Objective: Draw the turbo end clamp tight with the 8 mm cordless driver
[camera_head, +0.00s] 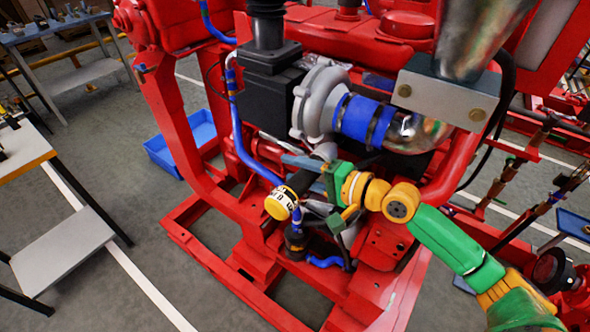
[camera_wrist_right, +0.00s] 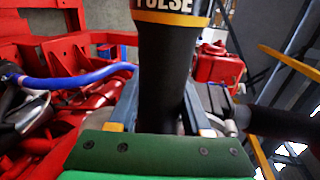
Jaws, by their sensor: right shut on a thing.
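The grey turbo housing (camera_head: 318,104) sits in the upper middle of the red frame. A blue hose (camera_head: 358,117) runs from it to a shiny metal pipe, with dark clamp bands around it. The band nearest the turbo (camera_head: 341,113) is partly in view; its screw is too small to make out. My right gripper (camera_head: 318,172) is shut around the black cordless driver, whose yellow-and-white end (camera_head: 280,204) points down left, below the turbo. In the right wrist view the driver's black body (camera_wrist_right: 167,75) stands between the fingers. Its bit is not clearly visible. My left gripper is not in view.
The red pumpset frame (camera_head: 185,150) surrounds the work area, with a blue pipe (camera_head: 240,140) at its left. A black box (camera_head: 268,95) stands left of the turbo, and a metal block (camera_head: 440,95) hangs upper right. A blue bin (camera_head: 160,150) lies on the floor.

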